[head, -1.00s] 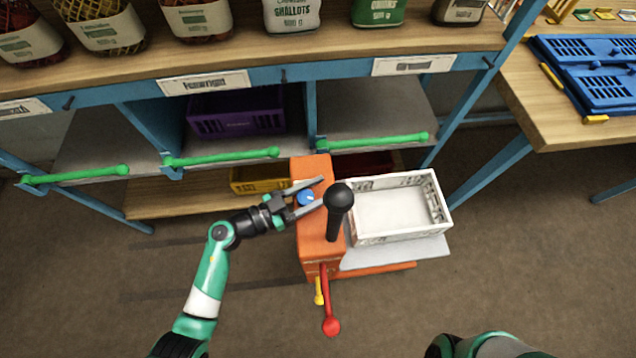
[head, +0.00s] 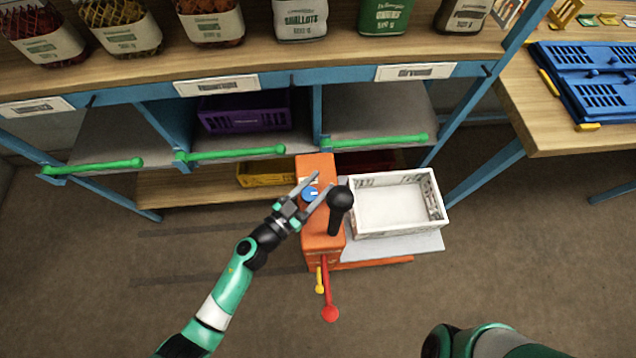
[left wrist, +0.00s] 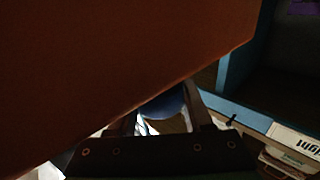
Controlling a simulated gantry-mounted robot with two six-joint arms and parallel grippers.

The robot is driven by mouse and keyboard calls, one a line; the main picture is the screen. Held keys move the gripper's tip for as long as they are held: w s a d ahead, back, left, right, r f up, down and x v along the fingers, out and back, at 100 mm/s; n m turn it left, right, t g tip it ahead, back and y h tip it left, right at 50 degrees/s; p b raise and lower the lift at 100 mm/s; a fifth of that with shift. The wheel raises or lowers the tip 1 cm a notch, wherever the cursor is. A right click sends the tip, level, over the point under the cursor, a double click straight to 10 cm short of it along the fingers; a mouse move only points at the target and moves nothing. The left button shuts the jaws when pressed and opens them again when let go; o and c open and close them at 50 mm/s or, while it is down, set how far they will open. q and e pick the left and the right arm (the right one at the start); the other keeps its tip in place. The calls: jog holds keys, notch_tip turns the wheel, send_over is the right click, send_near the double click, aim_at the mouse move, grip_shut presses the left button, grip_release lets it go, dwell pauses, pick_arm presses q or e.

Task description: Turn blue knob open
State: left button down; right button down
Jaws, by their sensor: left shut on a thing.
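The blue knob (head: 309,193) sits on top of the orange machine body (head: 318,234), left of a black ball-topped handle (head: 340,205). My left gripper (head: 311,192) reaches in from the lower left, with one finger on each side of the knob, shut on it. In the left wrist view the blue knob (left wrist: 163,104) shows dark between the fingers, partly hidden by the orange body (left wrist: 110,65). My right gripper is not in view; only part of my right arm shows at the bottom.
A white crate (head: 441,213) stands on a grey plate right of the machine. A red lever (head: 328,290) and a yellow lever (head: 319,281) hang at its front. Shelves with green bars (head: 235,153) and a purple crate (head: 245,122) stand behind. The floor at left is clear.

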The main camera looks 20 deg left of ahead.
aim_at(304, 199)
pick_arm(q)
jog(key=shift+f, duration=0.1)
jog(key=shift+c, duration=1.6)
grip_release()
jog(key=p+v, duration=0.3)
jog(key=v, duration=0.7)
jog(key=shift+s+a+p, duration=0.15)
jog(key=shift+s+p, duration=0.15)
jog(key=shift+p, duration=0.1)
jog(key=shift+s, duration=0.5)
